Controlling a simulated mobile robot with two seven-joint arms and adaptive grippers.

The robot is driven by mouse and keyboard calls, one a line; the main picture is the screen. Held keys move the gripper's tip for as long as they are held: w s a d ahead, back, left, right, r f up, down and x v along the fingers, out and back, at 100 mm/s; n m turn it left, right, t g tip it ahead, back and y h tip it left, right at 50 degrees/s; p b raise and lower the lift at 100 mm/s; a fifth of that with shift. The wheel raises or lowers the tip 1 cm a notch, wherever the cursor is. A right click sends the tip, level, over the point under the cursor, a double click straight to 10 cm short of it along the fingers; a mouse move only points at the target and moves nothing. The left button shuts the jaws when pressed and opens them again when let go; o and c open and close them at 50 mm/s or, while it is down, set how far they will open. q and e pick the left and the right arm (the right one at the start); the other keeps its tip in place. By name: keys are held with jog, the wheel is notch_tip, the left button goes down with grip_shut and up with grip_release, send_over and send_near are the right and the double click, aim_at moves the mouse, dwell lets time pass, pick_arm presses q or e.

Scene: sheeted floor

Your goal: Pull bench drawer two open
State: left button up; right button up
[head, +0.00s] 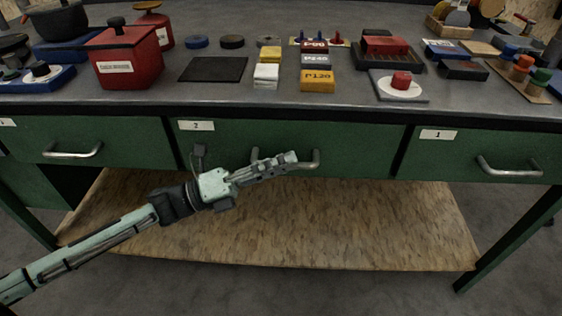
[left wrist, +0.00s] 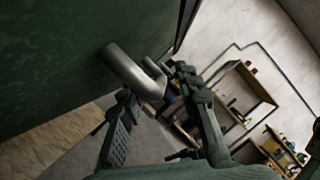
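Bench drawer two (head: 360,145) is the green middle drawer front, marked with a white "2" label (head: 196,126). It looks closed, level with the drawers on either side. Its metal bar handle (head: 316,160) is partly hidden behind my left gripper (head: 278,164) in the head view. In the left wrist view the handle (left wrist: 130,70) reaches between the two spread fingers of my left gripper (left wrist: 155,90). The fingers are open around the handle, and I cannot tell whether either one touches it. My right gripper is not in view.
The drawer labelled 1 (head: 480,152) is on the right, and another drawer (head: 110,143) is on the left. The grey benchtop (head: 215,97) holds a red box (head: 125,62), sanding blocks and other items. A wooden lower shelf (head: 320,225) lies below the drawers.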

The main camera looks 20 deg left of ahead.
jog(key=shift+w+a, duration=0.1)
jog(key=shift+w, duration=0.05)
pick_arm(q)
grip_shut()
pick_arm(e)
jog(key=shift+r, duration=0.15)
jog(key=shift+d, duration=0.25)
